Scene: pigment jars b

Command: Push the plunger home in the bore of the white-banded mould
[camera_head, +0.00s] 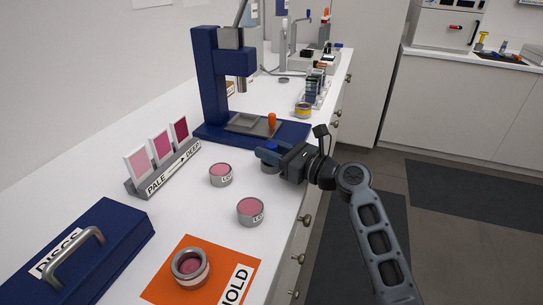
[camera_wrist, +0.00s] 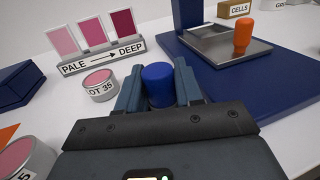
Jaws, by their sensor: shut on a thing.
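My gripper (camera_head: 268,153) is shut on a blue-topped cylinder (camera_wrist: 158,84), which stands between the two blue fingers in the wrist view. Its top also shows as a blue cap (camera_head: 271,145) in the head view. A grey round body shows just below the fingers, over the counter; I cannot tell whether it is part of the held thing. A thick grey metal ring with a pale band and pink inside (camera_head: 190,266) sits on the orange mat; I cannot tell if it is the white-banded mould. An orange-handled piece (camera_head: 272,120) stands upright on the press plate, apart from my gripper.
The blue press (camera_head: 212,85) stands behind my gripper. Two grey jars of pink, one (camera_head: 220,174) left and one (camera_head: 250,211) nearer, stand on the white counter. A shade card stand (camera_head: 163,167), a blue disc box (camera_head: 85,250) and an orange HOLD mat (camera_head: 165,290) lie left and near.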

